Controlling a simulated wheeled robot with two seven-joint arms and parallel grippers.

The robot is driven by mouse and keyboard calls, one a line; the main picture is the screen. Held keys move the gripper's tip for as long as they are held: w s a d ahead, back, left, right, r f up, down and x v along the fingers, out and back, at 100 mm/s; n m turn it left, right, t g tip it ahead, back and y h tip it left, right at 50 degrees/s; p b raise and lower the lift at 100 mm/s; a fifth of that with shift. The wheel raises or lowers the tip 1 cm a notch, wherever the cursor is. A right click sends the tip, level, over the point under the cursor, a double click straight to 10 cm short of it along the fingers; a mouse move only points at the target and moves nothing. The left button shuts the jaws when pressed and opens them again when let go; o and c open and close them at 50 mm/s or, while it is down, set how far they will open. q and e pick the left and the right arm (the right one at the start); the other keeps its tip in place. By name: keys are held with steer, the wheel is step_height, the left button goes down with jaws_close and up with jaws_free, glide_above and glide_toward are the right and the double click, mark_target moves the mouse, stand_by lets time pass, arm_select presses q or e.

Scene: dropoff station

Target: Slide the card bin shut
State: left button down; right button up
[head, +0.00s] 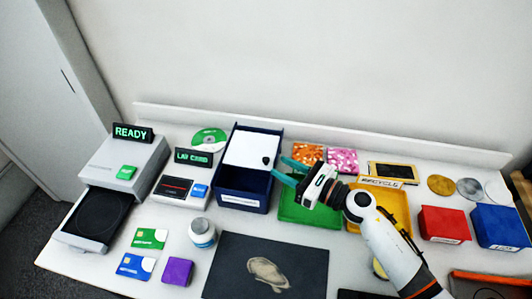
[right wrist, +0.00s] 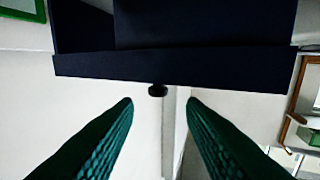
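The card bin is a navy box (head: 243,199) at the back middle of the table. Its white lid (head: 249,148) lies over the rear part, leaving the front part open to a dark inside. A small black knob (head: 265,161) sits near the lid's front edge. My right gripper (head: 284,170) has teal fingers that are open and empty, just right of the bin and the knob. In the right wrist view, the knob (right wrist: 157,90) shows just beyond and between the two spread fingertips, against the navy bin wall (right wrist: 180,68). My left gripper is not in view.
A green tray (head: 300,213) and a yellow tray (head: 402,217) stand right of the bin, under my right arm. A label sign (head: 193,157) and a card reader (head: 180,191) stand left. A white jar (head: 202,232) and black mat (head: 240,252) lie in front.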

mark_target(268, 160)
steer(key=p+x, duration=0.1)
steer(key=x, duration=0.5)
steer(key=shift+w+f, duration=0.1)
steer(key=shift+w, duration=0.1)
steer(key=shift+c, duration=0.4)
steer(key=shift+s, duration=0.1)
jaws_close()
